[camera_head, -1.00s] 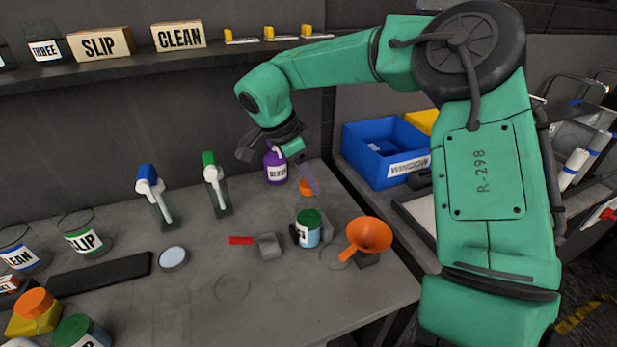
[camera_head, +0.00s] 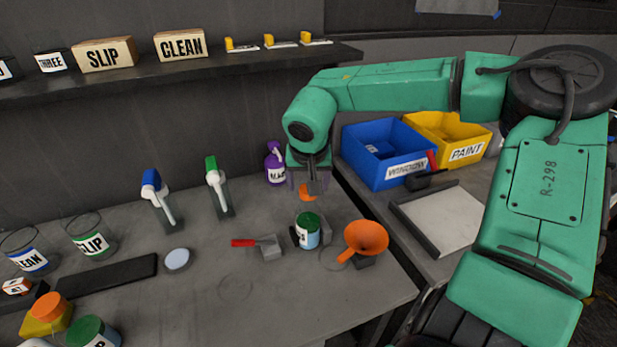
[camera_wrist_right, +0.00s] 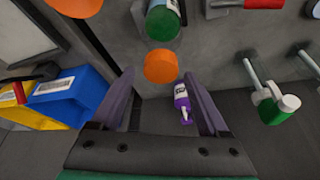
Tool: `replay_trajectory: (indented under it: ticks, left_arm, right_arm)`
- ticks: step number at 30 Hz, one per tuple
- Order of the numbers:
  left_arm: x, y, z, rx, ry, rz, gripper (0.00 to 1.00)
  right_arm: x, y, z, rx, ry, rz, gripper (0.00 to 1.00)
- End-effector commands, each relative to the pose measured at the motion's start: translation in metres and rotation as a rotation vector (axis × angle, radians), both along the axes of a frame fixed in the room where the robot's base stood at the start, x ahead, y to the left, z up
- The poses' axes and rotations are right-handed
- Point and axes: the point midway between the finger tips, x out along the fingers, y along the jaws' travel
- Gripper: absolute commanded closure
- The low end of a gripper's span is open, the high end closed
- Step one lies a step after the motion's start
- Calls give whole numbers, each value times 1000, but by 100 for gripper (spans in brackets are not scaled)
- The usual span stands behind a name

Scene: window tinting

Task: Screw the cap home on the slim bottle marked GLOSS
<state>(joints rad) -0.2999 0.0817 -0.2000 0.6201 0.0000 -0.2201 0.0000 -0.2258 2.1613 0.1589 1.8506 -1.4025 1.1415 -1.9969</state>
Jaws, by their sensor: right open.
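An orange round cap (camera_head: 307,191) shows at the back right of the bench, just under my right gripper (camera_head: 308,184). In the right wrist view the orange cap (camera_wrist_right: 160,66) lies between and a little beyond the open fingertips, apart from both. Whatever is under it is hidden, and no GLOSS label is readable. A green-topped container (camera_head: 307,231) stands nearer the front; its white label shows only part of a word. It also shows in the wrist view (camera_wrist_right: 163,20). My right gripper is open and empty, pointing down. My left gripper is not in view.
A purple spray bottle (camera_head: 275,166) stands close left of the gripper. Blue (camera_head: 384,152) and yellow bins stand to the right. The front middle of the bench is clear.

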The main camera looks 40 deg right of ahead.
Motion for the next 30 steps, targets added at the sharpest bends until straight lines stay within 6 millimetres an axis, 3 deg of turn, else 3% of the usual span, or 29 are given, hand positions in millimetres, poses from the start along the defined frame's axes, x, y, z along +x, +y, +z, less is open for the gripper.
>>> replay_trajectory:
  ticks: [1, 7, 12, 16, 21, 27, 30]
  left_arm:
    - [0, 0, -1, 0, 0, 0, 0]
    - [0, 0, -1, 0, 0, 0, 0]
    - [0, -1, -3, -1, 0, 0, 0]
    - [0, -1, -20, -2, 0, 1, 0]
    - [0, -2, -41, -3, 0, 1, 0]
    - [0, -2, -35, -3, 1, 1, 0]
    - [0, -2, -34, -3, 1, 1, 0]
  right_arm:
    - [0, 0, -1, 0, 0, -1, 22]
    - [0, 0, -1, 0, 1, -4, 98]
    - [0, 0, -2, 0, 3, -13, 100]
    - [1, 0, -7, -6, 1, -136, 100]
    - [1, -1, -8, -10, 3, -538, 100]
    - [1, 0, 0, -4, 5, -1131, 100]
    - [1, 0, 0, 3, 4, -1214, 100]
